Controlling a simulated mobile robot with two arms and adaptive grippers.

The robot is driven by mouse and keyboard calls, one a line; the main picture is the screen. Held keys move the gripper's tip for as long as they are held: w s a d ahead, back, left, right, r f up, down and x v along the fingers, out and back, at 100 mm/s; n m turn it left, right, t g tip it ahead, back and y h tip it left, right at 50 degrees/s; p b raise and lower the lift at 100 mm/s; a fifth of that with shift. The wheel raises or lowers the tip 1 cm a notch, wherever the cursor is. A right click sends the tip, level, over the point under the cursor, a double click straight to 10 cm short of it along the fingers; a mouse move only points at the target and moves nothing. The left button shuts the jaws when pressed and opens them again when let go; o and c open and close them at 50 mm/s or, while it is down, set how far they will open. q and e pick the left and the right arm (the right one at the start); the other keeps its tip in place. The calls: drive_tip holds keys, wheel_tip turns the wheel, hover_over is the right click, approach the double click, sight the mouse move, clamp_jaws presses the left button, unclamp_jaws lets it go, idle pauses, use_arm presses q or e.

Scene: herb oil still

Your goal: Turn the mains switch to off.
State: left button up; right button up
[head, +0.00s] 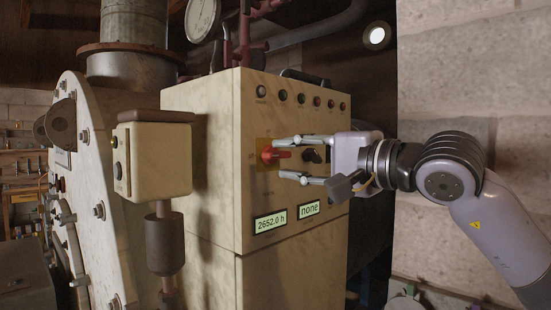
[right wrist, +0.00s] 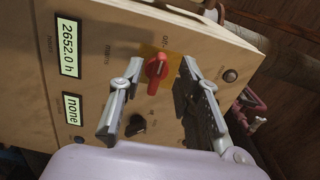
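The mains switch is a red rotary handle (head: 272,154) on a yellow plate (head: 262,144), on the front panel of a cream cabinet (head: 205,110). Its handle lies about level in the head view. The switch also shows in the right wrist view (right wrist: 156,72), with the yellow plate (right wrist: 175,64) behind it. My right gripper (head: 279,158) is open at the panel, one finger above the switch and one below. In the right wrist view the gripper (right wrist: 162,70) has the switch between its fingertips, with gaps visible. My left gripper is not in view.
A black knob (head: 312,155) sits right of the switch, close to my right gripper. Two displays (head: 271,222) reading "2652.0 h" and "none" are below. A cream box (head: 155,160) on a post stands left. A block wall (head: 470,70) is at right.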

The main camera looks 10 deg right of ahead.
drive_tip(key=v, duration=0.7)
drive_tip(key=shift+s, duration=0.1)
